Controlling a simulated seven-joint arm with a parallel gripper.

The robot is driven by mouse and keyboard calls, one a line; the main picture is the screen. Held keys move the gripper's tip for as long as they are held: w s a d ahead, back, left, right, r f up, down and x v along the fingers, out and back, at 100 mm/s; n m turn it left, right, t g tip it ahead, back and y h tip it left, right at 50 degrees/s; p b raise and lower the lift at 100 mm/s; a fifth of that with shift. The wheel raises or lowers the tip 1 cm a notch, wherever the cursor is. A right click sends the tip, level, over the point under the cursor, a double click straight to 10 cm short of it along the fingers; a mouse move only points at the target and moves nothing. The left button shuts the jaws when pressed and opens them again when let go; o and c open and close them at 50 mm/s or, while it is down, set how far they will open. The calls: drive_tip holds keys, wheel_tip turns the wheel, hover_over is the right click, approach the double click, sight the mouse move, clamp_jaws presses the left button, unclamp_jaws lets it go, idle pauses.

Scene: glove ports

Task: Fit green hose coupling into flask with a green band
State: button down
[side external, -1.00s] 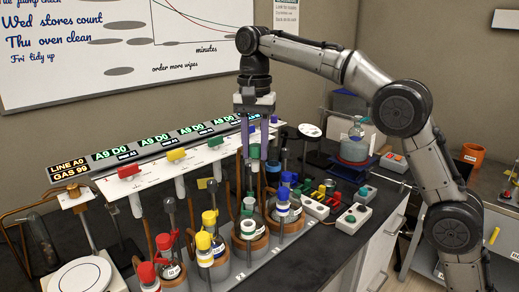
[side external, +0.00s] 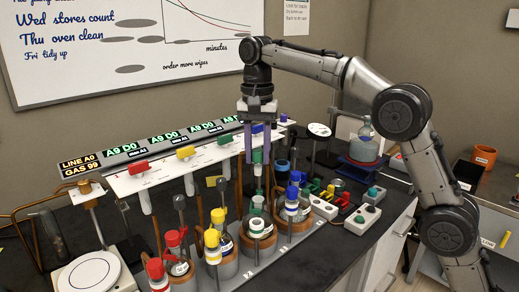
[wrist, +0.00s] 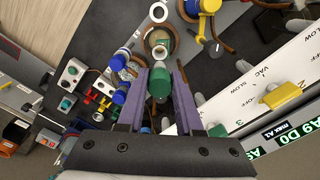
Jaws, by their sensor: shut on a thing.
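My gripper (side external: 258,160) points down with its purple fingers closed around the green hose coupling (side external: 257,157). In the wrist view the coupling (wrist: 160,84) sits between the two fingers (wrist: 162,92). The green-banded flask (side external: 257,229) stands in the row of flasks, below the coupling in the side view. Its mouth lies just beyond the coupling in the wrist view, where the flask (wrist: 158,42) shows green and brown. Green and dark parts show between fingers and flask. I cannot tell whether the coupling touches the flask neck.
The white valve panel (side external: 165,172) with coloured handles runs behind. Small control boxes (side external: 362,218) lie to the right.

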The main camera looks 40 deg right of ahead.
sight(258, 151)
drive_tip(key=shift+f, duration=0.1)
drive_tip(key=shift+f, duration=2.8)
drive_tip(key=shift+f, duration=1.7)
drive_tip(key=c, duration=0.5)
unclamp_jaws()
wheel_tip(258, 151, up, 12)
drive_tip(key=shift+r, duration=0.9)
